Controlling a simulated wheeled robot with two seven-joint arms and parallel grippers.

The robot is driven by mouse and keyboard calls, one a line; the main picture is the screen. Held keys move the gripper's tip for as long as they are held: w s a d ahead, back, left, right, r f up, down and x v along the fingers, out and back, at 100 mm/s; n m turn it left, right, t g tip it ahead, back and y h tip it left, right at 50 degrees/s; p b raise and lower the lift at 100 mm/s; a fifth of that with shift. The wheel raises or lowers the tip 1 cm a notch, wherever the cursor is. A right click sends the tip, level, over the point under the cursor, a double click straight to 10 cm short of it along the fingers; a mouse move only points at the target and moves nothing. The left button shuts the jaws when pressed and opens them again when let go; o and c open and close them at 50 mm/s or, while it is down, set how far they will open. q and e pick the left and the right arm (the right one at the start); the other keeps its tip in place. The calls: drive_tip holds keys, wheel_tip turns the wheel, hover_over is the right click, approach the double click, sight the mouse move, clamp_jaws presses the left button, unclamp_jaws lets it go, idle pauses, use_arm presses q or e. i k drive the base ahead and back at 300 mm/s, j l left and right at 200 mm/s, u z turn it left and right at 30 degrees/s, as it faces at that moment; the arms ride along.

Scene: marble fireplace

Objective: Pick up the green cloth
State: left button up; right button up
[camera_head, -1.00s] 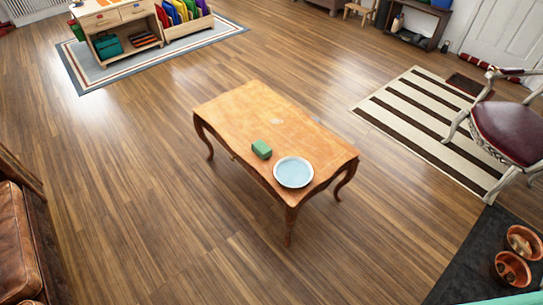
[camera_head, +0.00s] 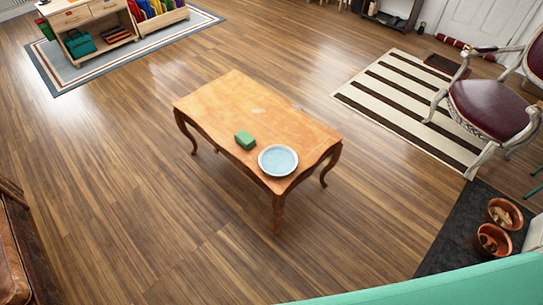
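The green cloth (camera_head: 245,140) looks like a small folded block. It lies on the wooden table (camera_head: 232,102), near the table's front left edge. A round plate with a pale blue inside (camera_head: 278,160) sits just to its right, close to the table's near right corner. The cloth and plate appear slightly apart. Neither of my grippers shows in the head view.
Bare wooden floor surrounds the table. A striped rug (camera_head: 412,105) and a chair with a dark red seat (camera_head: 490,108) are at the right. Copper-coloured pots (camera_head: 494,240) stand on a dark mat (camera_head: 449,246). A teal surface (camera_head: 440,284) fills the lower right. A brown leather seat (camera_head: 14,262) is at lower left.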

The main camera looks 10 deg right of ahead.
sight(243, 139)
drive_tip(key=i+j+z, duration=0.1)
drive_tip(key=i+j, duration=0.2)
drive_tip(key=i+j+z, duration=0.15)
drive_tip(key=j, duration=0.25)
drive_tip(key=i+j+z, duration=0.1)
drive_tip(key=i+j, duration=0.25)
drive_tip(key=j, duration=0.1)
